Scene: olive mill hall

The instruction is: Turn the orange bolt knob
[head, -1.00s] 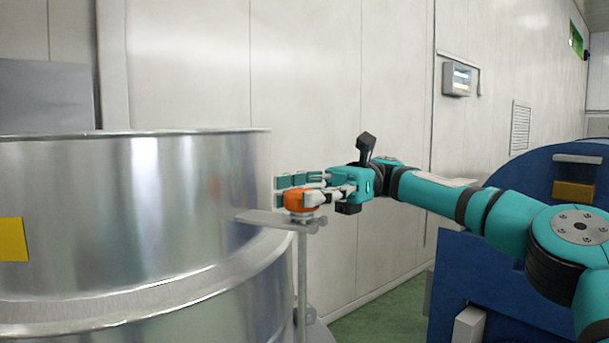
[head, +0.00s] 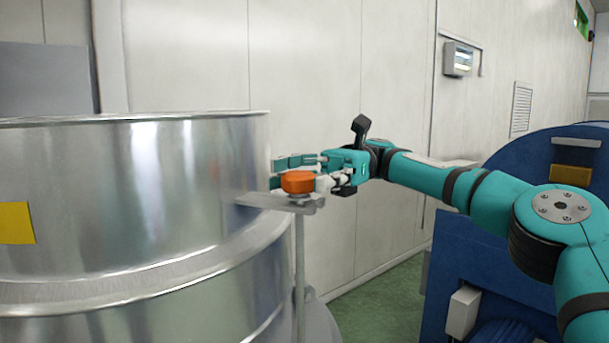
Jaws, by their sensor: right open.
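The orange bolt knob (head: 298,182) sits on a flat grey bracket (head: 262,201) beside the large metal tank. My right gripper (head: 294,172) reaches in from the right at the knob's height. It is open, with one teal finger behind the knob and the other finger close to its right side. The knob hides part of the fingers, and I cannot tell whether they touch it. My left gripper is not in view.
The big shiny steel tank (head: 150,200) fills the left side. A blue machine (head: 480,250) stands at the right, below my arm. A pale panelled wall (head: 310,70) with a small control box (head: 458,59) is behind. Green floor (head: 380,305) shows between them.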

